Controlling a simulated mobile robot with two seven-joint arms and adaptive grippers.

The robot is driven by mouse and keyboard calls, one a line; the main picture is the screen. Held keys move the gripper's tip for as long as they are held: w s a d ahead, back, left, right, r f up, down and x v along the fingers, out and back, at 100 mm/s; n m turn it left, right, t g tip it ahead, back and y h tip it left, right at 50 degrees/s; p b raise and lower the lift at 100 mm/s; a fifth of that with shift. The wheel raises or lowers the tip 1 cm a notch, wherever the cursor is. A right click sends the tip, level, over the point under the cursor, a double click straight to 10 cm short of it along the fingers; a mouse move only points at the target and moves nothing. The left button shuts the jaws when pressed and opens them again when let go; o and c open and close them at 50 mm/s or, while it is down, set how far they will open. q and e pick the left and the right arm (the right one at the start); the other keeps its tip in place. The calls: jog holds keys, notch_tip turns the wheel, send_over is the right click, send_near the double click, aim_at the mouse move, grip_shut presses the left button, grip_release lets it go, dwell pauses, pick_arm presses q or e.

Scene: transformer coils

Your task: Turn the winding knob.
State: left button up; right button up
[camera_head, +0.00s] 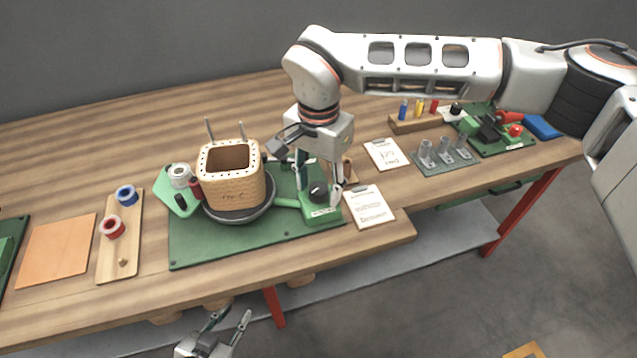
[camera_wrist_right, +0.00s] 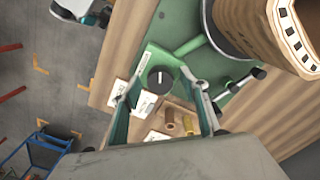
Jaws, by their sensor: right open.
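The winding knob (camera_head: 318,190) is a round black dial with a white mark on a green block at the right end of the green winding base (camera_head: 215,246). It also shows in the right wrist view (camera_wrist_right: 161,79), between my fingers as seen from above. My right gripper (camera_head: 320,180) is open over the knob, with one finger on each side; I cannot tell whether they touch it. The wicker-coloured coil form (camera_head: 236,188) sits in a dark round dish left of the knob. My left gripper (camera_head: 222,330) hangs low in front of the table, its fingers apart and empty.
Printed cards (camera_head: 370,206) lie just right of the knob. A stand with clear tubes (camera_head: 446,154) and a green board with a red knob (camera_head: 516,130) are further right. A wooden strip (camera_head: 118,240) with blue and red spools is at the left.

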jog(key=c, duration=1.1)
